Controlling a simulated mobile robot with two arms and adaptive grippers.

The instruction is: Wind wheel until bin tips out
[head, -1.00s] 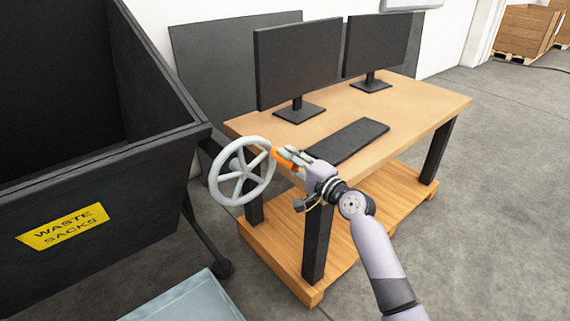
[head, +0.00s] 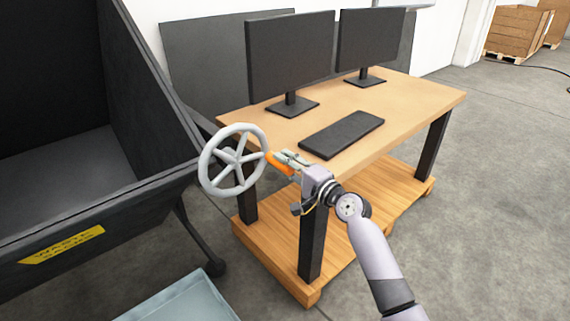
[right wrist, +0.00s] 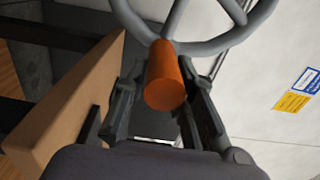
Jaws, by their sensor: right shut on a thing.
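The pale grey hand wheel (head: 233,160) stands beside the table's near left corner, with an orange handle (head: 279,164) at its right side. My right gripper (head: 288,160) is shut on this handle. In the right wrist view the handle (right wrist: 165,84) sits between the two dark fingers, with the wheel rim (right wrist: 207,47) just beyond. The dark bin (head: 115,255) at the left carries a yellow "WASTE SACKS" label (head: 62,245). The bin is tilted, its front wall leaning toward me, and its grey inner floor shows. No sacks are visible in it. My left gripper is out of view.
A wooden table (head: 410,105) holds two monitors (head: 290,58) and a keyboard (head: 342,134). A pale blue tray-like container (head: 182,302) lies at the bottom, in front of the bin. Open floor (head: 490,220) lies to the right.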

